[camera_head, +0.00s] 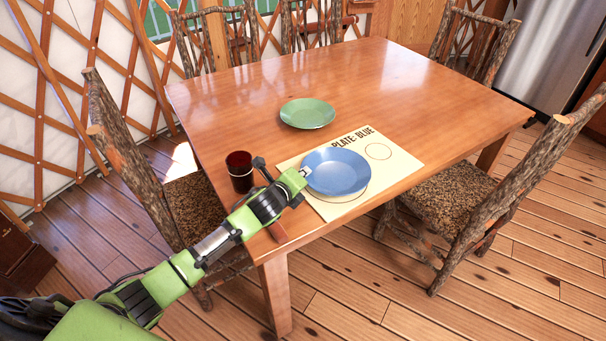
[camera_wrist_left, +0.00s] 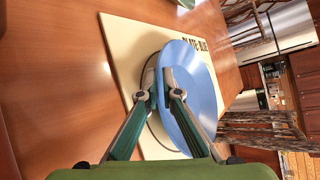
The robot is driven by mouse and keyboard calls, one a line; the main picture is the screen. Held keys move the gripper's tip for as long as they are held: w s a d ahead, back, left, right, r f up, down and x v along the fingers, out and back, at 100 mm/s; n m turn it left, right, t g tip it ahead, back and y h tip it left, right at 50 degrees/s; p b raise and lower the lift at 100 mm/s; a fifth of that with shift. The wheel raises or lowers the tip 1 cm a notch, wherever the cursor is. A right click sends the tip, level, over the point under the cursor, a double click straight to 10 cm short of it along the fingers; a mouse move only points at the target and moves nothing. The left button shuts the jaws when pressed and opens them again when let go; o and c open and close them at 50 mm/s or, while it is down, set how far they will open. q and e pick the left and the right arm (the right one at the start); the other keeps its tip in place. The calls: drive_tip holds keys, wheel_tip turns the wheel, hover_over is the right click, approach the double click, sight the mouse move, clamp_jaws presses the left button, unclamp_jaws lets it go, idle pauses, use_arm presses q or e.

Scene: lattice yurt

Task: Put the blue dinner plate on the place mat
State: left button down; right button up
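The blue dinner plate (camera_head: 336,171) is over the cream place mat (camera_head: 403,165), which has "PLATE: BLUE" printed along its far edge. Part of a printed circle shows beyond the plate's near edge. My left gripper (camera_head: 303,174) is at the plate's left rim. In the left wrist view, the fingers (camera_wrist_left: 162,90) close on the rim of the plate (camera_wrist_left: 196,88), and the mat (camera_wrist_left: 118,40) lies beneath. I cannot tell whether the plate touches the mat or is held just above it. My right gripper is not in view.
A green plate (camera_head: 308,113) lies on the wooden table (camera_head: 400,85) behind the mat. A dark red cup (camera_head: 239,172) stands near the table's left edge, close to my left arm. Wooden chairs (camera_head: 465,200) surround the table. The table's far right part is clear.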

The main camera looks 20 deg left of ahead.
use_arm(q)
drive_tip(key=c, duration=2.5)
unclamp_jaws()
drive_tip(key=shift+f, duration=0.1)
drive_tip(key=shift+c, duration=0.2)
drive_tip(key=shift+s+r, duration=0.35)
drive_tip(key=shift+s, duration=0.05)
drive_tip(key=v, duration=1.1)
drive_tip(key=shift+s+p, duration=0.1)
drive_tip(key=shift+p, duration=0.2)
